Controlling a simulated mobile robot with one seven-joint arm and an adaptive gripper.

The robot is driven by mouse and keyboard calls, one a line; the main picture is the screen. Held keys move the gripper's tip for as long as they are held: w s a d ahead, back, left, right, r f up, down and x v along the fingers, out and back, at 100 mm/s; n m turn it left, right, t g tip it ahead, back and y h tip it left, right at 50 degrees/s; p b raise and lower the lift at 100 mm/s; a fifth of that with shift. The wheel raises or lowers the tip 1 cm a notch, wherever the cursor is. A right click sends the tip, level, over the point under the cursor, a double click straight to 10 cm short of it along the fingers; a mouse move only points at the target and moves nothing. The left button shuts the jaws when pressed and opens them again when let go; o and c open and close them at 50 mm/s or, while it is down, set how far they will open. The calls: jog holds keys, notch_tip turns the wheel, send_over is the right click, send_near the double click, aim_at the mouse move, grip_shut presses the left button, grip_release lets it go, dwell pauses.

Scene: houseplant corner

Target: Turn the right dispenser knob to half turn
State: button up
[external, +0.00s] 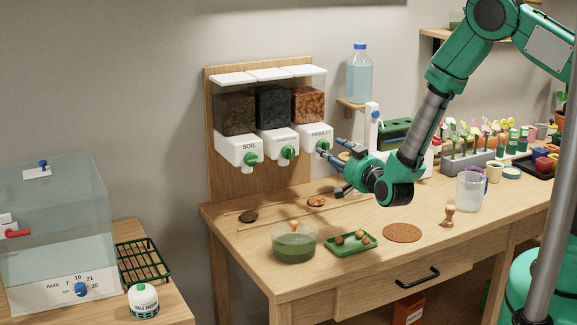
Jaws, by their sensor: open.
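The right dispenser (309,105), labelled for pebbles, hangs on a wooden backboard with reddish-brown pebbles in its clear hopper. The knob's turn angle is too small to read.
The middle knob (287,153) and the soil knob (249,159) are close on the left. A water bottle (359,75) stands on a small shelf behind my gripper. Below on the bench are a green bowl (294,246), a green tray (367,249) and a cork mat (402,233).

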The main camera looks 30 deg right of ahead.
jog(key=s, duration=0.8)
jog(key=shift+s, duration=0.15)
notch_tip(320, 180, up, 10)
jog(key=w+d+g+y, duration=0.2)
jog(key=d+g, duration=0.1)
jog(key=g, duration=0.1)
jog(key=s+d+r+n+g, duration=0.2)
jog(key=s+d+r, duration=0.2)
jog(key=s+r, duration=0.2)
jog(key=s+d+r+g, duration=0.2)
jog(key=s+d, duration=0.3)
jog(key=s, duration=0.4)
jog(key=s+d+r+g+h, duration=0.1)
jog(key=s+d, duration=0.3)
jog(key=s, duration=0.6)
jog(key=s+d+r+n+g+h, duration=0.1)
jog(key=s+d+r+g, duration=0.2)
jog(key=s, duration=0.6)
jog(key=d, duration=0.2)
jog(key=shift+s+d, duration=0.3)
jog(key=shift+s, duration=0.1)
